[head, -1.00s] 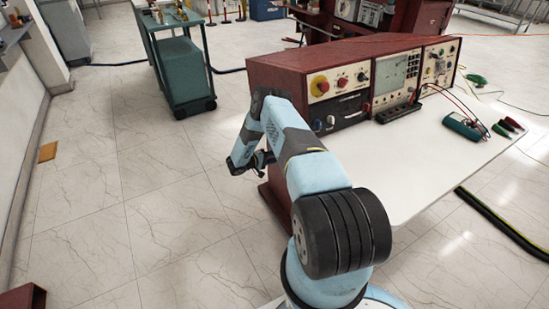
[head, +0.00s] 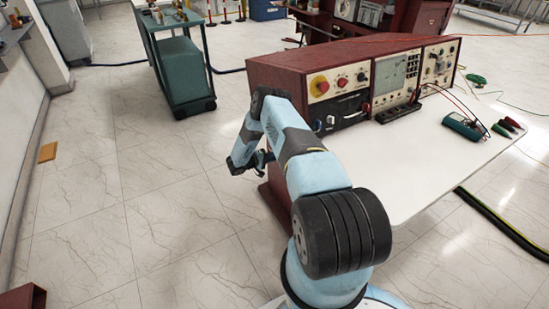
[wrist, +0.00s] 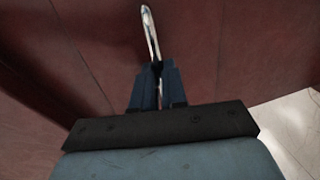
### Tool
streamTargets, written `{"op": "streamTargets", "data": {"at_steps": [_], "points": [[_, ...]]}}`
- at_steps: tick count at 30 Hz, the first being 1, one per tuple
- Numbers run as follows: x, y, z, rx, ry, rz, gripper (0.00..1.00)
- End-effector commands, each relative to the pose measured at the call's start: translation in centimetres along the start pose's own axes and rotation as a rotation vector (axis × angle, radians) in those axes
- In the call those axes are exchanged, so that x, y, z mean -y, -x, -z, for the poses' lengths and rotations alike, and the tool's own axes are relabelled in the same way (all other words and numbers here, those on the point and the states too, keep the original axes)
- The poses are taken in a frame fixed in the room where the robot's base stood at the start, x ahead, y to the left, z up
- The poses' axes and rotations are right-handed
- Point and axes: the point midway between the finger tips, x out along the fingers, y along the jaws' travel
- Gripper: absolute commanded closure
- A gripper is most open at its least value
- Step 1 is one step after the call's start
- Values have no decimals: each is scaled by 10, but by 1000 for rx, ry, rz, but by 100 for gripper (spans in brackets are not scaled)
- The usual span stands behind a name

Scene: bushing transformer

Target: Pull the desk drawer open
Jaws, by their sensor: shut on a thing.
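The desk (head: 455,165) has a white top and dark red sides, and stands to the right of my arm in the head view. In the wrist view, a dark red front panel (wrist: 215,50) fills most of the picture, with a thin seam at the left. A slim metal handle (wrist: 149,28) stands out from it. My gripper (wrist: 156,68) is shut on this handle, with its two dark blue fingers on either side. The fingers hide the near part of the handle. In the head view, my gripper (head: 263,158) is small beside the desk's left side.
A dark red instrument console (head: 350,75) stands on the desk, with a green multimeter (head: 463,126) and leads to the right. A green cart (head: 182,75) stands at the back left.

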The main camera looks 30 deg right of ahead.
Motion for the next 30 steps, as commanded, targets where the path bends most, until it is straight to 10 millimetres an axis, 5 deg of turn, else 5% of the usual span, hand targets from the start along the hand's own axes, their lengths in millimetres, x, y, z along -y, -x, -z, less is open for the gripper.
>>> {"op": "streamTargets", "data": {"at_steps": [10, 30], "points": [[6, 21, 0, -2, 4, 1, 100], [26, 110, -1, -2, 3, 3, 100]]}}
